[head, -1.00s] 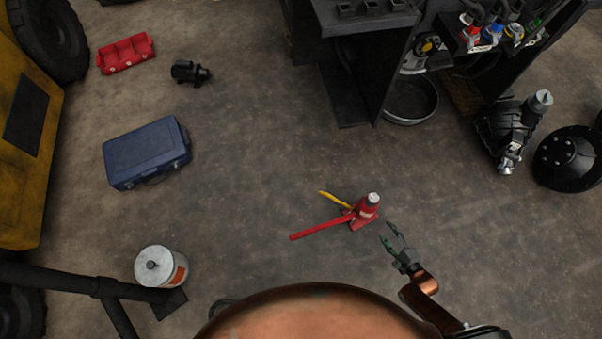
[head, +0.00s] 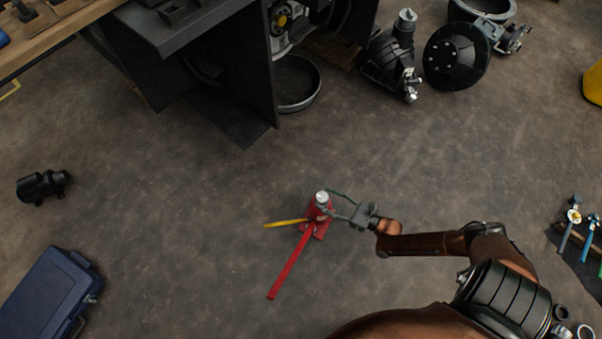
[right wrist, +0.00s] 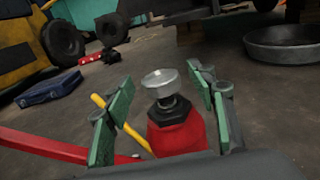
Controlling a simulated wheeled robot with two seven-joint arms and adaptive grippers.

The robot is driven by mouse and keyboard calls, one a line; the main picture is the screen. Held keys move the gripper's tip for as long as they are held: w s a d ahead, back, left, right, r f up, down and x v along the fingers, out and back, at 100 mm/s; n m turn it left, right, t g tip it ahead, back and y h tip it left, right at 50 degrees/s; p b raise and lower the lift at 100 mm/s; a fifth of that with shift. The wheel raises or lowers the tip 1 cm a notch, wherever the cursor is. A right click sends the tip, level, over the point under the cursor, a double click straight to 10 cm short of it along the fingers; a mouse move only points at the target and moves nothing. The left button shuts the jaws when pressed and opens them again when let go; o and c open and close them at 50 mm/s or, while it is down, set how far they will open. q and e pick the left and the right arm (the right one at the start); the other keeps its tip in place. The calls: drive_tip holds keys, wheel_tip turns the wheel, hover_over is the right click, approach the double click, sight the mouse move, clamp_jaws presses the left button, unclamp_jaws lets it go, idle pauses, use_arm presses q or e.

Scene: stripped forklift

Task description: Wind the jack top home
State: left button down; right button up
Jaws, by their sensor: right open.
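A red bottle jack (head: 319,211) stands upright on the floor, with a silver round top (head: 322,197). A long red handle (head: 288,267) runs from its base toward the lower left, and a yellow lever (head: 285,224) sticks out to the left. My right gripper (head: 334,203) is open at the jack's upper end. In the right wrist view its green-padded fingers (right wrist: 162,105) stand on either side of the silver top (right wrist: 161,83) and dark hex collar, with visible gaps. The red body (right wrist: 176,135) is below them, partly hidden. My left gripper is out of view.
A dark blue case (head: 48,296) and a black motor-like part (head: 43,186) lie at the left. Tools (head: 575,218) lie at the right. The floor around the jack is clear.

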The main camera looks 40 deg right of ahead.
drive_tip(key=shift+x, duration=1.1)
drive_tip(key=c, duration=1.2)
drive_tip(key=shift+o, duration=0.2)
drive_tip(key=shift+h, duration=0.3)
